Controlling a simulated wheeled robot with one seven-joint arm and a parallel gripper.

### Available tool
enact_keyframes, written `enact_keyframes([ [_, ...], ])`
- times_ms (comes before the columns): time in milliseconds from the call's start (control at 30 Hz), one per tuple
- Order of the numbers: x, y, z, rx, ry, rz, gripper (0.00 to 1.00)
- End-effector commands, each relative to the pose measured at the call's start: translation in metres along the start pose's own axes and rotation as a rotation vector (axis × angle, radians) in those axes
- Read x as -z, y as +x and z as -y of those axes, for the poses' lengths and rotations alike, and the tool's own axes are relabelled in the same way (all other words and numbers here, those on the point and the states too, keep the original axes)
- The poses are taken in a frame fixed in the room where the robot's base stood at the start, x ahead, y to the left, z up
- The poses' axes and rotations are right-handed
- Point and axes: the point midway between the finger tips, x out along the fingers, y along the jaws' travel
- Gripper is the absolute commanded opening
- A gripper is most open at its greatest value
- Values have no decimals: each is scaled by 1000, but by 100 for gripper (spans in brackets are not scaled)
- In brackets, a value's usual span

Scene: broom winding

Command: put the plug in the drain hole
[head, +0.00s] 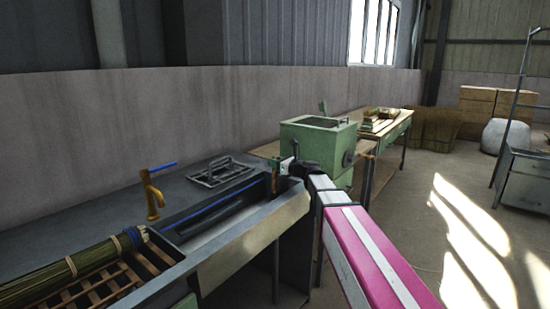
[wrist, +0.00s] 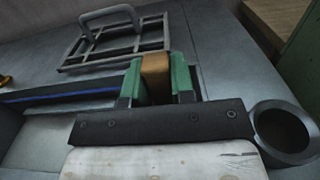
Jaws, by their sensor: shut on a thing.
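My gripper (head: 282,168) is over the right end of the grey sink (head: 255,235). In the wrist view its green-padded fingers (wrist: 159,80) are shut on a small brown-orange block-like thing (wrist: 156,65), likely the plug. In the head view a small brown thing (head: 275,182) shows at the fingertips, near the basin's right end. I cannot tell whether it touches the sink. The drain hole is not visible; the basin floor is mostly hidden by the front wall.
A yellow tap (head: 152,195) with a blue lever stands behind the basin. A metal grate with a handle (head: 215,172) lies on the counter, also in the wrist view (wrist: 115,45). A straw bundle (head: 70,268) lies at the left. A green machine (head: 318,138) stands beyond my gripper.

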Motion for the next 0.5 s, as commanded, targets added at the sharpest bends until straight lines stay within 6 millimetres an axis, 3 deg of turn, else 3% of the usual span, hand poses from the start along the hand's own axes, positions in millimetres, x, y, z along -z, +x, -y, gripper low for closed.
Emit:
enact_keyframes([
  [233,17,0,0,0,0,0,0],
  [500,21,0,0,0,-1,1,0],
])
